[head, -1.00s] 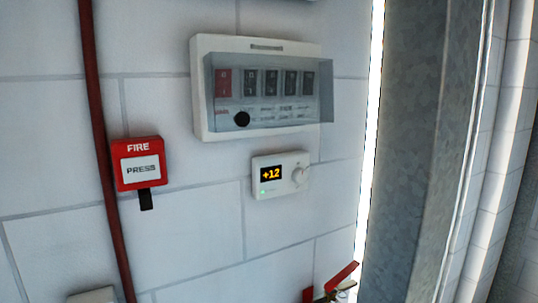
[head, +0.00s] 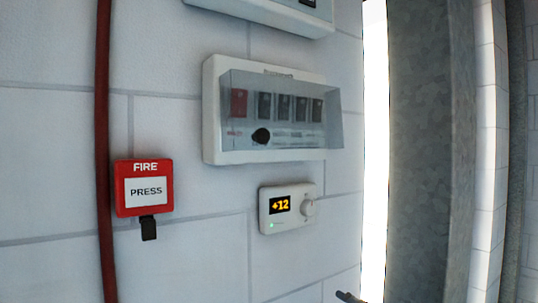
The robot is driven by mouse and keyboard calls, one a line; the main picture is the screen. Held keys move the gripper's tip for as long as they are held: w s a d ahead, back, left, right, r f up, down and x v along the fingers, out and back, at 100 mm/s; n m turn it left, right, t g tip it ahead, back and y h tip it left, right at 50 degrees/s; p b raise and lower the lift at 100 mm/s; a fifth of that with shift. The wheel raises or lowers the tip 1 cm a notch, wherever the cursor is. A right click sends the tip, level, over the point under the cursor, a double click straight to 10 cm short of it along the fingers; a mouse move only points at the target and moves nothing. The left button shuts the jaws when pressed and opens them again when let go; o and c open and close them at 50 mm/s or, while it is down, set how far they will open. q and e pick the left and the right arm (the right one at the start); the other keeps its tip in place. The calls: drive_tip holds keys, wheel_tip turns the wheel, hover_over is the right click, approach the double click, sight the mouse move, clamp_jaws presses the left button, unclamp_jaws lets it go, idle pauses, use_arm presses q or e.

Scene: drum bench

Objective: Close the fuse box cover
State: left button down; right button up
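The fuse box (head: 213,110) is a white wall-mounted housing in the upper middle of the head view. Its clear, grey-tinted cover (head: 334,122) lies in front of a red switch, several dark switches and a round black knob. The cover's right end reaches past the housing's right edge, so it appears to stand out from the face. I cannot tell its exact angle. Neither gripper can be made out. A small dark tip (head: 346,297) shows at the bottom edge, too little to identify.
A thermostat (head: 306,192) reading +12 is below the box. A red FIRE press unit (head: 145,167) and a red pipe (head: 104,120) are to the left. Another white unit (head: 262,8) is above. A bright gap and a grey metal post (head: 418,150) stand to the right.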

drive_tip(key=s+a+r+n+t+y, duration=0.1)
drive_tip(key=s+a+r+y, duration=0.15)
drive_tip(key=r, duration=0.55)
drive_tip(key=s+a+r+n+t+y, duration=0.1)
drive_tip(key=s+r, duration=0.3)
drive_tip(key=r, duration=0.5)
drive_tip(key=n+y+b, duration=0.1)
drive_tip(key=n+y, duration=0.3)
drive_tip(key=y, duration=0.1)
approach(264, 140)
drive_tip(key=shift+t+h, duration=0.25)
drive_tip(key=shift+t, duration=0.15)
drive_tip(key=p+x, duration=0.8)
drive_tip(key=p, duration=0.3)
drive_tip(key=shift+a+f, duration=0.1)
drive_tip(key=shift+a, duration=0.15)
